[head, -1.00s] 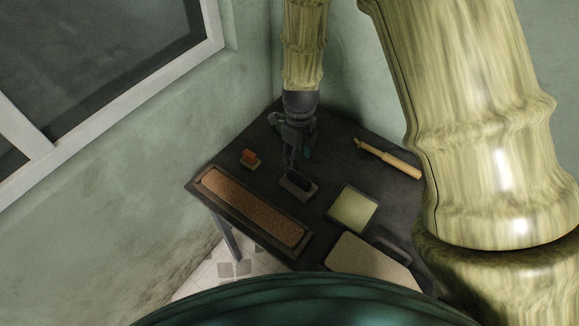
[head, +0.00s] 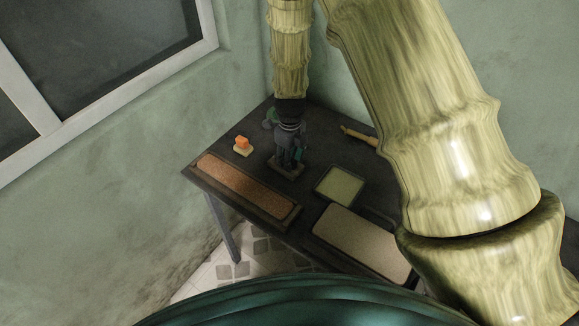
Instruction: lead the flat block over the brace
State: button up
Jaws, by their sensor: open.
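My gripper (head: 287,160) points down at the middle of the dark table. It is over a small flat grey-brown base (head: 293,172), and its fingers hide the dark piece that sat on that base. I cannot tell whether the fingers touch that piece. To the left, a small orange block (head: 242,142) sits on a pale base (head: 243,151), apart from my gripper. I cannot tell for sure which of these pieces is the flat block and which is the brace.
A long brown speckled board (head: 245,187) lies in a dark frame along the table's left front edge. A green square pad (head: 341,186) and a long beige board (head: 360,241) lie to the right. A wooden-handled tool (head: 360,135) lies behind, partly hidden by my arm.

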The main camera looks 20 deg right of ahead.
jog(key=w+f, duration=0.2)
jog(key=shift+w+a+f, duration=0.15)
jog(key=shift+w+f, duration=0.15)
jog(key=shift+f, duration=0.1)
jog(key=shift+w, duration=0.25)
jog(key=shift+c, duration=0.7)
jog(key=shift+s+r, duration=0.1)
jog(key=shift+r, duration=0.05)
jog(key=c, duration=0.3)
jog(key=shift+s+r, duration=0.15)
jog(key=shift+s, duration=0.1)
jog(key=shift+c, duration=0.6)
jog(key=shift+s+r, duration=0.8)
jog(key=shift+s, duration=0.15)
jog(key=shift+w+f+p, duration=0.15)
jog(key=shift+w+p, duration=0.4)
jog(key=shift+w, duration=0.4)
jog(key=shift+s+r+p, duration=0.25)
jog(key=shift+s+r, duration=0.05)
jog(key=shift+r, duration=0.2)
jog(key=shift+s+r+p, duration=0.2)
jog(key=shift+s+r, duration=0.05)
jog(key=shift+r, duration=0.4)
jog(key=shift+w+r+p, duration=0.15)
jog(key=shift+w+p, duration=0.2)
jog(key=shift+p, duration=0.05)
jog(key=shift+s+r+p, duration=0.25)
jog(key=shift+r+p, duration=0.2)
jog(key=shift+r, duration=0.25)
jog(key=shift+w+r, duration=0.1)
